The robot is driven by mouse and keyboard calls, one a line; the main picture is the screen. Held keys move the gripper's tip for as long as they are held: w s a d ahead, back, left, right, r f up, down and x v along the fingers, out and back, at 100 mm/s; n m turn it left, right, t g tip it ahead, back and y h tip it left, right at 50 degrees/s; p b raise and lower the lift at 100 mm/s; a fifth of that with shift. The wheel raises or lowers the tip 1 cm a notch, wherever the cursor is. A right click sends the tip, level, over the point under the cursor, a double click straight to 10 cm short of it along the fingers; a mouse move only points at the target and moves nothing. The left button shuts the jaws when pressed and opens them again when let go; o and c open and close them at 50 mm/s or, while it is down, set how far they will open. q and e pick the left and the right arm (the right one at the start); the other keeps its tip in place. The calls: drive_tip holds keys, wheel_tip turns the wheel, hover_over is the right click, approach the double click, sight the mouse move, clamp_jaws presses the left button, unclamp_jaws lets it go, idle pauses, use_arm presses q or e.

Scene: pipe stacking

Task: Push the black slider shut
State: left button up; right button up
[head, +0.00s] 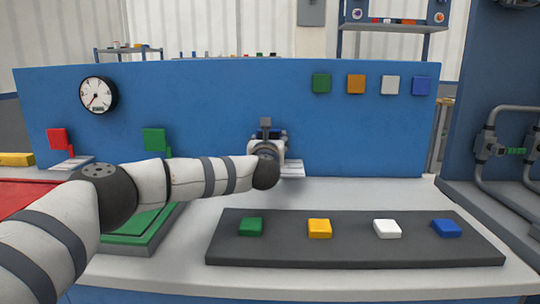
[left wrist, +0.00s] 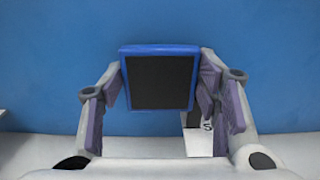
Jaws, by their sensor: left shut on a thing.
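In the left wrist view, a square block with a black face and a blue rim, which I take as the black slider (left wrist: 160,80), is in front of the blue panel. My left gripper (left wrist: 160,95) has one finger on each side of it and is shut on it. In the head view, my left gripper (head: 270,148) is at the lower middle of the panel. There my wrist hides most of the slider and the fingers. My right gripper is in neither view.
The blue panel (head: 205,105) carries a round gauge (head: 98,95), a red block (head: 57,138) and a green block (head: 155,140). A dark tray (head: 355,255) with several coloured blocks lies in front. A white plate (left wrist: 200,143) sits below the slider. Pipes stand at right.

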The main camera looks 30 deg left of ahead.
use_arm(q)
drive_tip(key=shift+a+r, duration=0.1)
drive_tip(key=o, duration=1.7)
drive_tip(key=shift+w, duration=0.25)
drive_tip(key=shift+s, duration=0.15)
drive_tip(key=v, duration=1.2)
